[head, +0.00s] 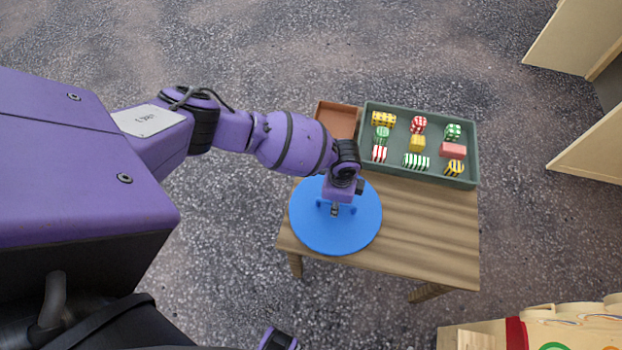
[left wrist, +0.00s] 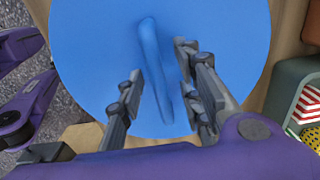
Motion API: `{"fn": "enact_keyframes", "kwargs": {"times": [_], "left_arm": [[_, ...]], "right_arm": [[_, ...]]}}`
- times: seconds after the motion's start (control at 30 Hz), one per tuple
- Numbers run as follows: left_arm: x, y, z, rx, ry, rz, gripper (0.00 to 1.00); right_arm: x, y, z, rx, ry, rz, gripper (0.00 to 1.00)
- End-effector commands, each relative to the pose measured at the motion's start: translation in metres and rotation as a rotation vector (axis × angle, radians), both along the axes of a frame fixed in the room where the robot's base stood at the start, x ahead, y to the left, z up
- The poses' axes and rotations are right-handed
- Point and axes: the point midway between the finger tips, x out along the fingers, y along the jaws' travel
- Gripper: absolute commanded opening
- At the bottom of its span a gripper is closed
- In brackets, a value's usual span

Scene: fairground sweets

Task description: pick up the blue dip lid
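The blue dip lid (head: 335,238) is a wide round disc at the left end of the wooden table. In the left wrist view it fills much of the picture (left wrist: 90,50). A raised bar-shaped handle (left wrist: 155,65) runs across it. My left gripper (head: 335,210) is over the lid, pointing down. In the left wrist view its two dark fingers (left wrist: 160,100) stand apart, one on each side of the handle, with gaps showing. What lies under the lid is hidden. A purple part of mine (head: 278,339) shows at the bottom edge; its fingers cannot be made out.
A green-grey tray (head: 400,110) with several striped and plain sweets stands at the table's back right. A brown-orange box (head: 338,118) is beside it, behind my arm. The front right of the wooden table (head: 430,235) is clear. Pale wooden panels (head: 590,150) stand to the right.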

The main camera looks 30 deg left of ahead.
Motion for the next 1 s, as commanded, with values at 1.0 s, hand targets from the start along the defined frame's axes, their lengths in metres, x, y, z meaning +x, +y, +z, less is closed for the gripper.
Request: {"fn": "enact_keyframes", "kwargs": {"times": [1.0], "left_arm": [[0.0027, -0.0010, -0.0029, -0.001, -0.004, -0.001, 0.00]], "right_arm": [[-0.0015, -0.0001, -0.0017, 0.000, 0.002, 0.000, 0.40]]}}
